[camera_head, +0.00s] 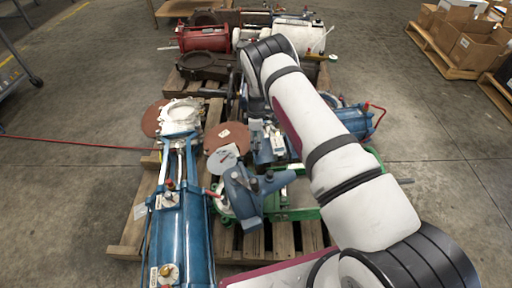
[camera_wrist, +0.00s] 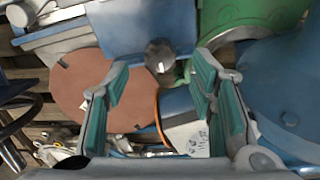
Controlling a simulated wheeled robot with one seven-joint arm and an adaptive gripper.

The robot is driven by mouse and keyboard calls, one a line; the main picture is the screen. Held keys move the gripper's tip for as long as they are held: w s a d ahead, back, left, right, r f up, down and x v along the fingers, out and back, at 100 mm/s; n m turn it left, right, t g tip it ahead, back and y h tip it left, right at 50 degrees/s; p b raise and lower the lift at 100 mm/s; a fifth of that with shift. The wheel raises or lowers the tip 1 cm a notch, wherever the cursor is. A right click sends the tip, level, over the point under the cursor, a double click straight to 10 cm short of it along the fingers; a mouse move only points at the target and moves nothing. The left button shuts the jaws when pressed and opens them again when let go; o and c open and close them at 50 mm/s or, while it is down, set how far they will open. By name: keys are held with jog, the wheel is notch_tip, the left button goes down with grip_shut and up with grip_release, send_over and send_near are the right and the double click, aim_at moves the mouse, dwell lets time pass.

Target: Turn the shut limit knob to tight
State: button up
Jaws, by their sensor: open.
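In the wrist view, a small grey knob (camera_wrist: 160,54) stands on a blue housing (camera_wrist: 125,25). It appears between the two teal-padded fingers of my gripper (camera_wrist: 159,64). The fingers are apart on either side of the knob in the picture, with visible space around it, and neither appears to touch it. I cannot read any marking that shows the knob's setting. In the head view, my arm reaches over the pallet and I cannot make out the fingers clearly. A blue fitting (camera_head: 243,194) with small dark knobs shows there; I cannot tell which knob matches.
A reddish-brown disc (camera_wrist: 75,85) and green metal (camera_wrist: 245,12) lie close around the fingers. A long blue cylinder (camera_head: 182,240) lies on the pallet at left. A red cylinder (camera_head: 203,38) lies on the far pallet. Boxes (camera_head: 475,50) stand at right. Floor at left is mostly clear.

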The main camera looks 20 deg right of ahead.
jog(key=shift+f+b, duration=0.55)
jog(key=shift+f, duration=1.75)
jog(key=c, duration=1.1)
